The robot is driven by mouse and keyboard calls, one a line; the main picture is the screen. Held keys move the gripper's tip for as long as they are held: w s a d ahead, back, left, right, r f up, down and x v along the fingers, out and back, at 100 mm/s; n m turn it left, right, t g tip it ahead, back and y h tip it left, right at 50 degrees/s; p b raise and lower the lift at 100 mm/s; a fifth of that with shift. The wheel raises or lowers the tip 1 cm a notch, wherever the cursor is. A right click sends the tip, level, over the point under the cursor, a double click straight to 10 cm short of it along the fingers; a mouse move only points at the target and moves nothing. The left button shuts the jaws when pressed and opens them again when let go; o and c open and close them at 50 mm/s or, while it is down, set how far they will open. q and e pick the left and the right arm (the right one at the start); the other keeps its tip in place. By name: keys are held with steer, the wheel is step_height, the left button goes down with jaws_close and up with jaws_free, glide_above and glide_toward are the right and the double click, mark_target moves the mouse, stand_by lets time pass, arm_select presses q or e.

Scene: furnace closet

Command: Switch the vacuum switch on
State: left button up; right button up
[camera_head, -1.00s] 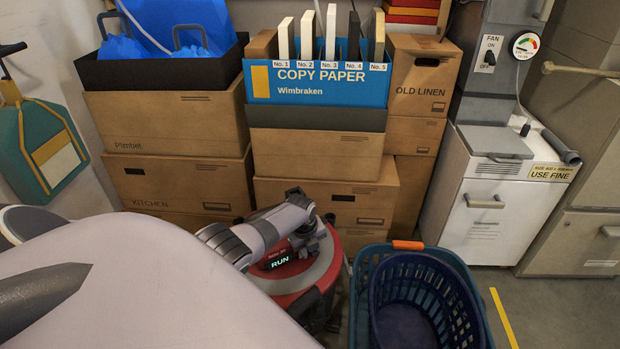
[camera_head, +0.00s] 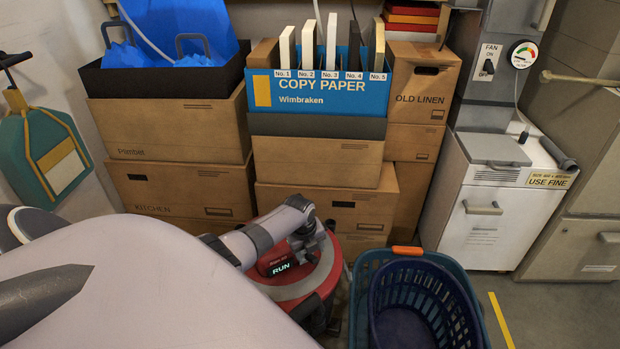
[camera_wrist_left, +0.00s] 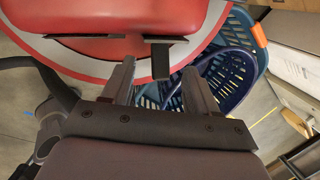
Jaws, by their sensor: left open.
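The red vacuum (camera_head: 312,282) stands on the floor in front of the boxes, with a grey band around its round body. A small dark display (camera_head: 281,267) on it shows the lit word "RUN". My left gripper (camera_head: 314,238) is over the vacuum's top, close to it. In the left wrist view my left gripper (camera_wrist_left: 158,68) is open, its two fingers apart. A short black upright part (camera_wrist_left: 160,58) on the red vacuum body (camera_wrist_left: 125,16) shows between the fingertips; I cannot tell whether they touch it. My right gripper is not in view.
A teal basket (camera_head: 358,300) with a dark blue basket (camera_head: 376,318) inside stands right of the vacuum. Stacked cardboard boxes (camera_head: 315,160) stand behind it. A white cabinet (camera_head: 482,225) is at the right. Floor shows free near the yellow line (camera_head: 502,320).

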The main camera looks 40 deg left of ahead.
arm_select(q)
steer(key=p+v, duration=0.1)
steer(key=v, duration=0.2)
steer(key=shift+s+r, duration=0.1)
steer(key=shift+r, duration=0.15)
stand_by(0.4)
